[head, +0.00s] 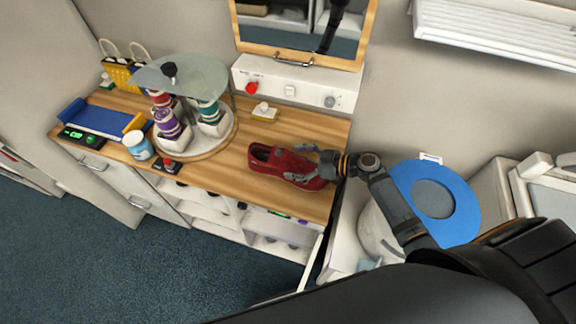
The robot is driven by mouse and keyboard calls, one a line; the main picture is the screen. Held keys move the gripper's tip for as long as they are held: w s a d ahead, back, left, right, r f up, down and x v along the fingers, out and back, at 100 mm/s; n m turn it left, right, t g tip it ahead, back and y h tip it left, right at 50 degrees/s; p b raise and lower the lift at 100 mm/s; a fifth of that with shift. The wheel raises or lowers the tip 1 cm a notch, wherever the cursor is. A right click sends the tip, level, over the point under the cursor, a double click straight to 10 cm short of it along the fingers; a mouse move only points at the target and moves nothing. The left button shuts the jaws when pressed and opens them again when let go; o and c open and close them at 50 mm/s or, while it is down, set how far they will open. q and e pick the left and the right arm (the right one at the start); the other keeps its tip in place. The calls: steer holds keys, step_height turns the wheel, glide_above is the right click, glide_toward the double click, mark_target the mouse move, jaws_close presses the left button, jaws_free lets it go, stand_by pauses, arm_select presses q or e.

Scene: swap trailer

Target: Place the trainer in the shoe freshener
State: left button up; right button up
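The red trainer (272,159) lies on the wooden counter near its right end, with its opening towards the left. My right gripper (302,165) is at the trainer's right part, with one finger on the near side and the other at the far side. I cannot tell whether the fingers press on it. A white unit with a red knob and a dial (310,88) stands at the back of the counter, below a wood-framed glass door (300,47) with a handle. It may be the shoe freshener; the door looks closed. My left gripper is out of view.
A round glass-topped stand (207,75) with spools is left of the trainer. A blue ring-shaped lid (462,212) is at the right.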

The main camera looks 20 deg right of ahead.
mark_target(283, 155)
steer(key=c, duration=1.6)
steer(key=shift+o, duration=0.2)
steer(key=shift+r, duration=1.55)
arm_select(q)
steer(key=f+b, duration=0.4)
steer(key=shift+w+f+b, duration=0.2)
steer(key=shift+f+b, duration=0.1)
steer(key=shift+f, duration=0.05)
arm_select(e)
steer(key=s+a+r, duration=0.9)
steer(key=s+r, duration=0.1)
steer(key=shift+s, duration=0.3)
